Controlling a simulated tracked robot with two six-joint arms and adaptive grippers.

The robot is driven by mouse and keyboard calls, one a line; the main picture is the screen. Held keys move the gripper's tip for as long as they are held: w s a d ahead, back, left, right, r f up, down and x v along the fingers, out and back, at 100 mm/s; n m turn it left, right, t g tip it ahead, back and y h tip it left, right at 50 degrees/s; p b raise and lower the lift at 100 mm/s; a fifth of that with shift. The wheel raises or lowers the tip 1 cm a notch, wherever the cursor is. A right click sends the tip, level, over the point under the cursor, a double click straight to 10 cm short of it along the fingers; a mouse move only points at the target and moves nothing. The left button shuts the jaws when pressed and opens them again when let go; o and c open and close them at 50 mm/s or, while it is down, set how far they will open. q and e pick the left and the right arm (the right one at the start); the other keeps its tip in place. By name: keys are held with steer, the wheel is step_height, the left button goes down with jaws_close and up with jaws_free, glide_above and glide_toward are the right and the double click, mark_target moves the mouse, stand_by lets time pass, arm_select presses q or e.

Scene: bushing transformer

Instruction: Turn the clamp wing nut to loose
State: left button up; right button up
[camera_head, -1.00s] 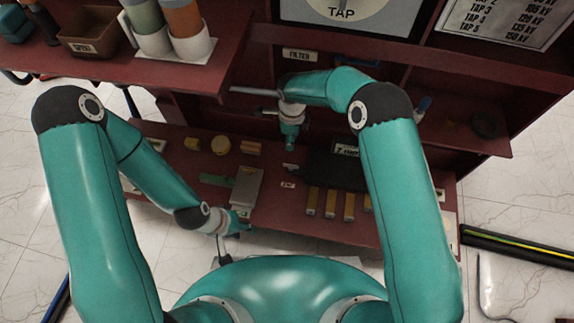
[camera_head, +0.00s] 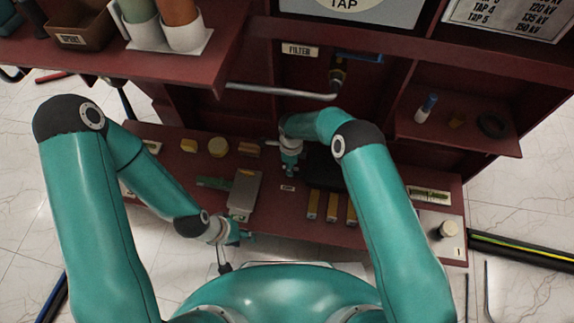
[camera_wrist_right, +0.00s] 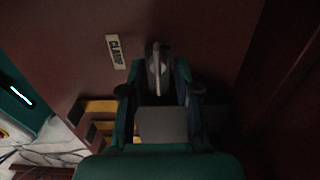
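The clamp wing nut (camera_wrist_right: 157,64) shows in the right wrist view as a pale upright wing on a rounded base, close to the CLAMP label (camera_wrist_right: 115,51). My right gripper (camera_wrist_right: 160,78) is open, with a finger on either side of the wing nut in that view; I cannot tell whether they touch it. In the head view my right gripper (camera_head: 289,168) points down over the lower bench, just behind the small CLAMP label (camera_head: 287,188), and hides the nut. My left gripper (camera_head: 238,237) is low by the bench's front edge; its fingers are too small to read.
The lower bench (camera_head: 285,225) holds a grey plate (camera_head: 244,190), yellow bars (camera_head: 332,207) and round yellow pieces (camera_head: 218,147). A metal pipe (camera_head: 280,91) runs below the FILTER label (camera_head: 300,50). An upper shelf (camera_head: 150,65) overhangs at left.

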jaws_close()
